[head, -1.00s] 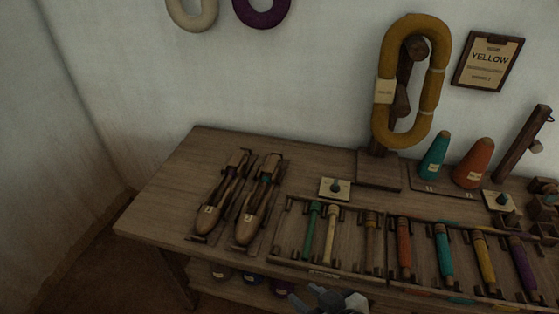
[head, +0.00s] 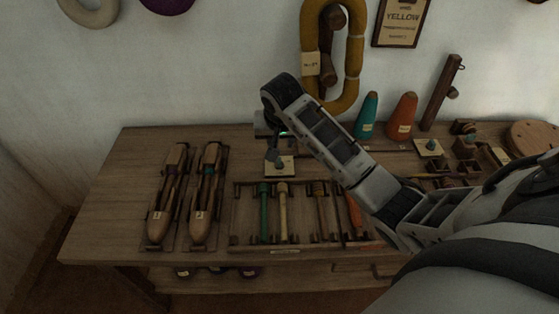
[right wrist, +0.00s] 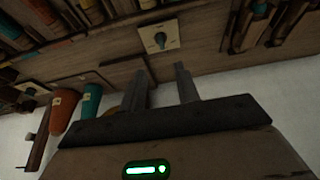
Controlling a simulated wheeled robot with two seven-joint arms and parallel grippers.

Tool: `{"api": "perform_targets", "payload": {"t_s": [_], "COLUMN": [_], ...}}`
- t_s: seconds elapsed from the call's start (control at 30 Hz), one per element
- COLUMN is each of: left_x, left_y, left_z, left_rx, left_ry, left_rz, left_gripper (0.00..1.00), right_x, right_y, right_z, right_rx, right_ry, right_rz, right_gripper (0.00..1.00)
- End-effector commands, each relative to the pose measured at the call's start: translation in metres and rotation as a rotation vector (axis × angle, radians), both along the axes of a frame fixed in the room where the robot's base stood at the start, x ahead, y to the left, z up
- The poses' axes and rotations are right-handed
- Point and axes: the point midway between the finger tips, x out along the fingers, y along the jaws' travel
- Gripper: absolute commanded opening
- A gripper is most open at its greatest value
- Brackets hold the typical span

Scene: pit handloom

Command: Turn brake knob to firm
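The plate also shows on the bench in the head view (head: 286,170), partly covered by my right gripper (head: 273,153). A similar knob on a cream plate (head: 428,148) sits farther right; I cannot read a label on either. My right gripper is open and empty, pointing down above the left plate. In the right wrist view its two fingers (right wrist: 162,88) stand apart, and the knob lies beyond their tips, not between them. My left gripper is not in view.
Two wooden shuttles (head: 205,200) lie at the bench's left. A rack of coloured sticks (head: 283,212) lies in front of the plate. Teal (head: 366,115) and orange (head: 402,117) cones stand behind my right arm. A yellow yarn loop (head: 348,60) hangs behind. The bench's far left is clear.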

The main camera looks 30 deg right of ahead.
Motion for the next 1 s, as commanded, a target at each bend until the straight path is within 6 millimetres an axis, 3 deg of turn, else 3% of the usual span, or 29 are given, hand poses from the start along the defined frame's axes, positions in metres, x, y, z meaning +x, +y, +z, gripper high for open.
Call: {"api": "perform_targets", "payload": {"t_s": [0.4,0.6,0.77,1.0], "left_x": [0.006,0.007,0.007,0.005], "left_y": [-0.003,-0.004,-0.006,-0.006], "left_z": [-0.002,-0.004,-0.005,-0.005], "left_rx": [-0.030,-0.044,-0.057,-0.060], "left_ry": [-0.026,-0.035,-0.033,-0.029], "left_rz": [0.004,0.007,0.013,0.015], "left_gripper": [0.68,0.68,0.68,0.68], "right_x": [0.028,0.040,0.044,0.046], "right_y": [-0.017,-0.024,-0.027,-0.028], "right_z": [-0.086,-0.117,-0.130,-0.133], "right_rx": [0.000,-0.001,-0.001,-0.001], "right_ry": [0.001,0.001,0.000,-0.002], "right_rz": [0.003,0.004,0.005,0.005], "right_gripper": [0.32,0.32,0.32,0.32]}}
